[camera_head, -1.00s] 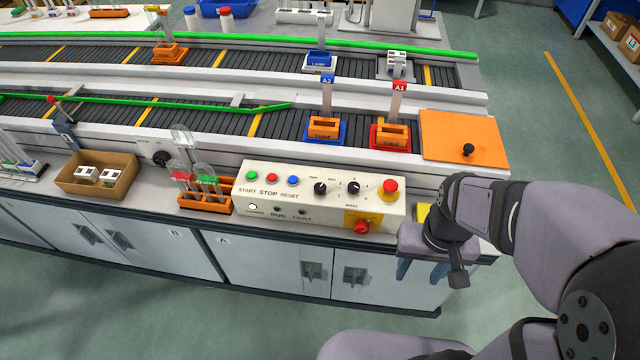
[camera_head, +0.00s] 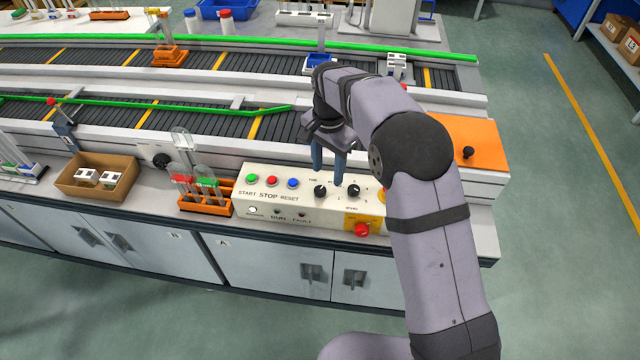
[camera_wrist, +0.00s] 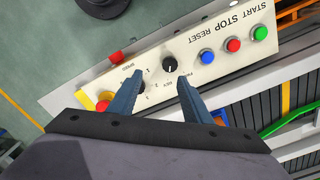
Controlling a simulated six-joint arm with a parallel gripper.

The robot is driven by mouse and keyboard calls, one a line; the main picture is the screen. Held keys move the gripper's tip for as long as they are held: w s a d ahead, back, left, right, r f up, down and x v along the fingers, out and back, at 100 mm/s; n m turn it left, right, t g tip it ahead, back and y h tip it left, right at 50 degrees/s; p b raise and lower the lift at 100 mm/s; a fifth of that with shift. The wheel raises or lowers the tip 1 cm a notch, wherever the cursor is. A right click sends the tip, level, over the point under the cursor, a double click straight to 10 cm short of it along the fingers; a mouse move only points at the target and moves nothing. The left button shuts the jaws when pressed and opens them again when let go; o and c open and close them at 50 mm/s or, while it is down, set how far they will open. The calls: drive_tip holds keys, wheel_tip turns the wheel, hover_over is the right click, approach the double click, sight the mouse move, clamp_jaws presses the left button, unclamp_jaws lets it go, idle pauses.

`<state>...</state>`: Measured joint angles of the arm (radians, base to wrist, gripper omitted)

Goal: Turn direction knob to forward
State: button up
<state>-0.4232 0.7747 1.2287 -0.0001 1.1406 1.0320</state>
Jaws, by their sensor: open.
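The white control panel (camera_head: 325,213) stands at the bench's front edge. Its direction knob (camera_head: 320,191) is the black left one of two, with small labels around it. In the wrist view the direction knob (camera_wrist: 170,66) shows a small pale mark; its exact setting is too small to read. The speed knob (camera_head: 354,191) sits to its right and is partly behind a finger in the wrist view. My gripper (camera_head: 328,174) is open and empty, fingers pointing down above the panel.
Green (camera_head: 252,178), red (camera_head: 273,180) and blue (camera_head: 293,182) buttons lie left of the knobs. An orange tube rack (camera_head: 205,205) stands left of the panel. My arm hides the panel's right end.

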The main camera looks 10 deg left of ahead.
sight(320, 189)
drive_tip(key=shift+w+a+f+m, duration=0.15)
drive_tip(key=shift+w+a, duration=0.05)
drive_tip(key=shift+a, duration=0.35)
drive_tip(key=shift+w+a+f+m, duration=0.15)
drive_tip(key=shift+a, duration=0.35)
drive_tip(key=shift+f+p, duration=1.2)
drive_tip(key=shift+f, duration=2.5)
drive_tip(key=c, duration=1.1)
drive_tip(key=shift+o, duration=0.2)
drive_tip(key=shift+n, duration=0.5)
drive_tip(key=n+b, duration=0.1)
drive_tip(key=n, duration=0.3)
drive_tip(key=shift+n, duration=0.4)
drive_tip(key=n+b, duration=0.1)
drive_tip(key=n, duration=0.5)
drive_tip(key=shift+r, duration=0.1)
drive_tip(key=shift+n, duration=0.3)
